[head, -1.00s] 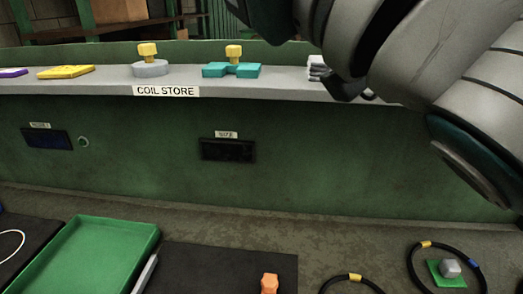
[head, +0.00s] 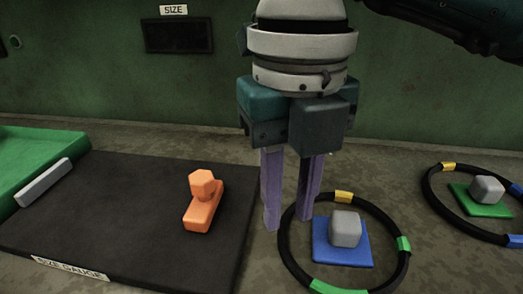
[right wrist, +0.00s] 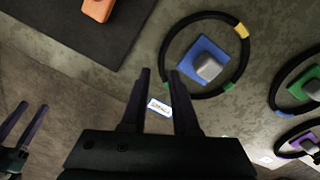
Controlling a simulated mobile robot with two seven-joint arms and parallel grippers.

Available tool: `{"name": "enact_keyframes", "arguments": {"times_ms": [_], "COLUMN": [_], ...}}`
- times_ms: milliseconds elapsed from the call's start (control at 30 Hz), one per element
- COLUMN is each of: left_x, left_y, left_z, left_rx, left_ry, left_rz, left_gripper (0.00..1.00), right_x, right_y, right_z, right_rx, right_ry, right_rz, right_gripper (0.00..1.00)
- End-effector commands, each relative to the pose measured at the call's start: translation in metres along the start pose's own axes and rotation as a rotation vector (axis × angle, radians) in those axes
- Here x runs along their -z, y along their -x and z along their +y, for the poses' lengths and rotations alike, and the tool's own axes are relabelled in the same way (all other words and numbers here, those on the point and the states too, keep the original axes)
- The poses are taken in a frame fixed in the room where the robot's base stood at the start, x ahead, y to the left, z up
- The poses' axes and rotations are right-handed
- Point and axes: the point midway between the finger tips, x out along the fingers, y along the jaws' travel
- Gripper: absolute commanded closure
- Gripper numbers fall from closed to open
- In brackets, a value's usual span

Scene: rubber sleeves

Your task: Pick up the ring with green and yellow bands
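The ring with green and yellow bands (head: 403,243) is a black hoop lying flat on the floor-like surface. It lies around a blue pad (head: 322,250) with a grey block (head: 346,228) on it. It also shows in the right wrist view (right wrist: 241,31). My right gripper (head: 288,222) is open and points down at the ring's left side; its right finger overlaps the hoop's edge in the head view. Contact cannot be told. In the right wrist view its fingers (right wrist: 157,76) are apart and empty. My left gripper (right wrist: 24,124) is open at that view's lower left.
A ring with yellow and blue bands (head: 448,167) lies to the right around a green pad (head: 483,205). A black size gauge mat (head: 120,215) holds an orange piece (head: 203,205). A green tray (head: 45,140) is far left. A purple pad (right wrist: 295,144) shows lower right.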

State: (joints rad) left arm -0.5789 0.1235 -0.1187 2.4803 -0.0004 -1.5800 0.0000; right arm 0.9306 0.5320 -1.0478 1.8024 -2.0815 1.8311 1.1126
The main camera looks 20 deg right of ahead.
Motion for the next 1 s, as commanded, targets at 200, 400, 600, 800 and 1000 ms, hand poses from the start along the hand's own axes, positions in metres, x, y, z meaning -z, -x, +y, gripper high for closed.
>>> {"name": "enact_keyframes", "arguments": {"times_ms": [200, 400, 600, 800, 1000], "left_x": [0.001, 0.003, 0.003, 0.003, 0.003], "left_y": [0.004, 0.009, 0.009, 0.009, 0.009], "left_z": [0.0, 0.0, 0.001, 0.002, 0.002], "left_rx": [-0.001, -0.001, -0.002, -0.005, -0.007], "left_ry": [0.0, 0.0, 0.001, 0.004, 0.005], "left_rz": [0.0, 0.0, 0.0, 0.0, 0.0], "left_gripper": [0.5, 0.5, 0.5, 0.5, 0.5], "right_x": [0.002, 0.004, 0.003, 0.003, 0.003], "right_y": [-0.021, -0.053, -0.068, -0.068, -0.067], "right_z": [0.0, -0.002, -0.001, -0.001, -0.001], "right_rx": [-0.002, -0.003, -0.006, -0.006, -0.006], "right_ry": [0.002, 0.002, 0.005, 0.005, 0.005], "right_rz": [0.004, 0.006, 0.001, 0.001, 0.001], "right_gripper": [0.71, 0.71, 0.71, 0.73, 0.96]}}
